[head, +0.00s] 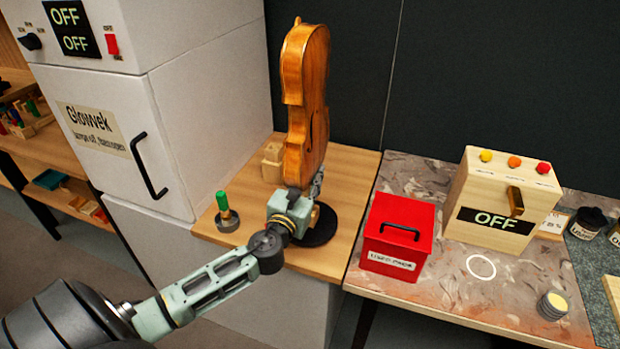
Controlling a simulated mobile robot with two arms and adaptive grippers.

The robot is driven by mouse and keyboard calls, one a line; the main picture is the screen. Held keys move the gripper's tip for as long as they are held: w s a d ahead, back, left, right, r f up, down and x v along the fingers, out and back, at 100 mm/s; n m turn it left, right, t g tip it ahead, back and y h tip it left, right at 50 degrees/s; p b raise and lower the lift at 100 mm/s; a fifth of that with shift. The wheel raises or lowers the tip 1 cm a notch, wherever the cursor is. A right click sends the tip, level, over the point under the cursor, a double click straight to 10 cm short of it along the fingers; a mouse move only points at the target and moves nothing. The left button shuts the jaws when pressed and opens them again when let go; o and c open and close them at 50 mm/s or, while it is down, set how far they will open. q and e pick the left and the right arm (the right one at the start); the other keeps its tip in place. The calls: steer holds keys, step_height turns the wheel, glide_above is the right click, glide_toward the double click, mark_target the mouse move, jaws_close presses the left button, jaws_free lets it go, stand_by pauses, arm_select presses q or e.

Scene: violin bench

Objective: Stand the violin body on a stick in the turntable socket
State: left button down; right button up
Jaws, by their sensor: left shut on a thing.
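The violin body (306,95) stands upright in the middle of the head view, orange-brown and without a neck. My left gripper (314,185) is at its lower end, reaching in from the lower left, and is shut. The stick under the body is hidden behind the gripper, so I cannot tell whether it sits in the socket. The black round turntable (318,236) lies on the wooden bench top just below and behind the gripper. Its socket is hidden. My right gripper does not show.
A green-handled tool (223,204) and a pale wooden block (272,160) stand on the wooden bench (345,190). A white cabinet (205,110) rises at the left. A red box (397,232) and a wooden box marked OFF (498,200) stand to the right. A dark wall is behind.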

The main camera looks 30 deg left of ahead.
arm_select(q)
steer(key=shift+f+b, duration=1.7)
steer(key=shift+f, duration=0.4)
steer(key=c, duration=1.6)
jaws_free()
steer(key=shift+o, duration=0.7)
steer(key=shift+s+f, duration=0.1)
